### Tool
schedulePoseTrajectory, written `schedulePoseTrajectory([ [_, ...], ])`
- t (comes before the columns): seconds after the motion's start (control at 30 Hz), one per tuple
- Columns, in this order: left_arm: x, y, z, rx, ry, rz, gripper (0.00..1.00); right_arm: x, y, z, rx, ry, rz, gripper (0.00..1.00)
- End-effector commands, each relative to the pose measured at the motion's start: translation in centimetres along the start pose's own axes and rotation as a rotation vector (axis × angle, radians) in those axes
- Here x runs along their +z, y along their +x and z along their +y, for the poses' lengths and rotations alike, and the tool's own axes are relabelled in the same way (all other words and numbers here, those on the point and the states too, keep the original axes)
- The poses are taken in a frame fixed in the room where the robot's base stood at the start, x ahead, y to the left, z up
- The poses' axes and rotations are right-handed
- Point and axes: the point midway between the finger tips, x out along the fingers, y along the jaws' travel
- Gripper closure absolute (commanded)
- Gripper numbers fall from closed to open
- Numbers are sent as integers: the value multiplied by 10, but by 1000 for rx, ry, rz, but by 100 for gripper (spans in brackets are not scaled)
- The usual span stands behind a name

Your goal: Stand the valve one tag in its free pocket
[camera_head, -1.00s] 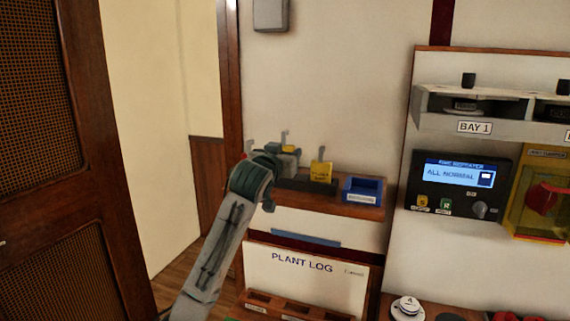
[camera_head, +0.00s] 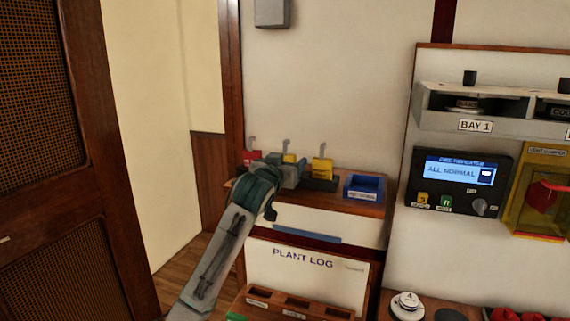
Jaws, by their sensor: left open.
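Tags with grey hooks stand on the wooden shelf: a red tag (camera_head: 251,157) at the left, a small yellow tag (camera_head: 290,158) in the middle and a larger yellow tag (camera_head: 322,168) at the right in a dark holder. Their lettering is too small to read, so I cannot tell which is valve one. My left gripper (camera_head: 287,174) is open at the shelf, in front of the middle tag. My wrist hides part of the holder. Below the plant log panel a wooden rack (camera_head: 340,313) has several labelled pockets, cut by the frame's lower edge. My right gripper is not in view.
A blue bin (camera_head: 363,187) stands at the shelf's right end. The plant log panel (camera_head: 305,274) hangs below the shelf. A wooden door (camera_head: 70,130) stands at the left.

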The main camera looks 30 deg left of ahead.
Motion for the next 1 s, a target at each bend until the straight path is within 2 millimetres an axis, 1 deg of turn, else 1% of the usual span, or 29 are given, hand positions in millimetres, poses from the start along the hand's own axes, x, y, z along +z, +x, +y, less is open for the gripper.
schedulePoseTrajectory([
  [0.07,-3,0,0,0,0,1,33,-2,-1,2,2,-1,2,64],
  [0.17,0,-11,0,0,1,1,33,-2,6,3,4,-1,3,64],
  [0.27,1,-29,0,0,4,3,33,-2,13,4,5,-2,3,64],
  [0.5,1,-82,0,0,3,4,33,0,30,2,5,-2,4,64],
  [0.63,0,-103,0,0,2,2,33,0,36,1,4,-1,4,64],
  [0.8,-1,-118,0,0,1,1,33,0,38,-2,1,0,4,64],
  [1.0,-2,-120,0,-1,0,-1,33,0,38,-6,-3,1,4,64],
])
